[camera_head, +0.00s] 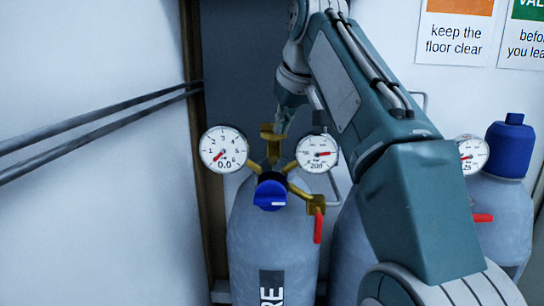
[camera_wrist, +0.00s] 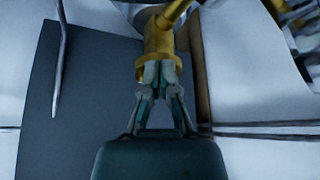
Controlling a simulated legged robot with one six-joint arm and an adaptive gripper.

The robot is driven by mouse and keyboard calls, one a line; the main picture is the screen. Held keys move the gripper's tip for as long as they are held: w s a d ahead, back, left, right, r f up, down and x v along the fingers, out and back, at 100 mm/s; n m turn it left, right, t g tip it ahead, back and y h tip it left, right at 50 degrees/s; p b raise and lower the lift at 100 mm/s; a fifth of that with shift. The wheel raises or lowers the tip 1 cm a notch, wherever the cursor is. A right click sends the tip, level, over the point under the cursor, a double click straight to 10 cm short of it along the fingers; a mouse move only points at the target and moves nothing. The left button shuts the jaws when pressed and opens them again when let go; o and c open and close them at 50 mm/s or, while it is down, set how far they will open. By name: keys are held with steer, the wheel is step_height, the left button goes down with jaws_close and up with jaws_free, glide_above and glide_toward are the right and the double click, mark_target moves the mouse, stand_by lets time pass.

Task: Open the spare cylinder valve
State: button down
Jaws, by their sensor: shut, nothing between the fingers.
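The spare cylinder (camera_head: 250,240) stands upright at the centre of the head view, its dark label partly cut off and reading "RE". On top is a brass valve body (camera_head: 270,133), with a left gauge (camera_head: 223,149) showing 0.0 and a right gauge (camera_head: 317,151) with its needle pointing right. A blue knob (camera_head: 270,193) sits below, and a red lever (camera_head: 318,225) hangs down at the right. My gripper (camera_wrist: 160,72) is shut and empty, its tips against or just in front of the brass fitting (camera_wrist: 158,42) in the wrist view. Contact is unclear.
Another grey cylinder (camera_head: 505,225) with a blue cap (camera_head: 508,150), a gauge (camera_head: 470,154) and a red lever (camera_head: 483,218) stands at the right. My arm hides what lies between. Dark rails (camera_head: 100,120) run along the left wall. Signs (camera_head: 455,35) hang on the back wall.

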steer(key=shift+w+d, duration=0.1)
steer(key=shift+d, duration=0.1)
stand_by(0.5)
steer(key=shift+s+d, duration=0.2)
steer(key=shift+s, duration=0.15)
